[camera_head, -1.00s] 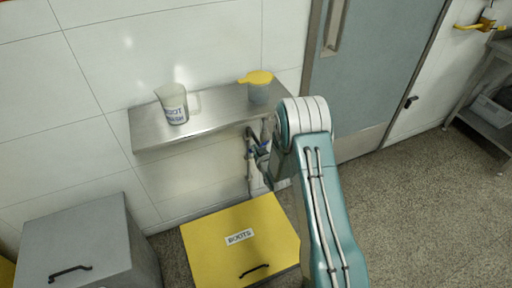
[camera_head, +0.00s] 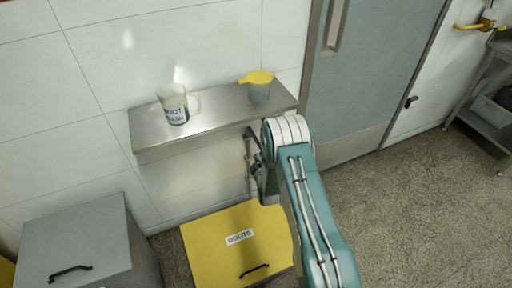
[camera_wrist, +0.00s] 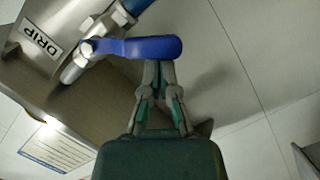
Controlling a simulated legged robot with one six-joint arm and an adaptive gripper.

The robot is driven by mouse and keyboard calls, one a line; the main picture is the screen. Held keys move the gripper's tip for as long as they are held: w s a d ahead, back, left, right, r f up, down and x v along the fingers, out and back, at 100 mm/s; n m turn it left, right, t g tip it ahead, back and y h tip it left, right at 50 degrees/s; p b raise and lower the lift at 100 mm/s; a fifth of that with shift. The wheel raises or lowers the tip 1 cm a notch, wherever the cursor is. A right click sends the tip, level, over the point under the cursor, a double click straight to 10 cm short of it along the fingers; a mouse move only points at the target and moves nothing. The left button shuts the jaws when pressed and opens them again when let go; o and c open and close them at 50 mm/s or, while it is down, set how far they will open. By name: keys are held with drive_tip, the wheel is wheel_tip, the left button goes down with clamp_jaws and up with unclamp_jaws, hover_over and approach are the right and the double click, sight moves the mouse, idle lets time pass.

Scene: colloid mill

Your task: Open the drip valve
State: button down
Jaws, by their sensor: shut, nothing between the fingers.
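The drip valve shows in the wrist view with a blue lever handle (camera_wrist: 150,48) and a metal body (camera_wrist: 82,55). A white DRIP label (camera_wrist: 40,43) is beside it. The lever lies roughly level across the picture. My gripper (camera_wrist: 158,68) is shut and empty, with its fingertips right at the lever's lower edge near its free end. I cannot tell whether they touch it. In the head view, my arm hides most of the valve and gripper below the shelf.
A yellow BOOTS box (camera_head: 215,250) and a grey box (camera_head: 75,245) stand below. A door (camera_head: 372,70) is at right, with open floor (camera_head: 410,200) before it.

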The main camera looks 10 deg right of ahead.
drive_tip(key=d+f+n, duration=0.1)
drive_tip(key=d+n, duration=0.1)
drive_tip(key=n, duration=0.1)
drive_tip(key=d+f+n+t+h, duration=0.1)
drive_tip(key=n, duration=0.1)
drive_tip(key=shift+w+f, duration=0.25)
drive_tip(key=shift+f, duration=0.05)
drive_tip(key=shift+d, duration=0.15)
drive_tip(key=shift+w, duration=0.1)
idle(0.5)
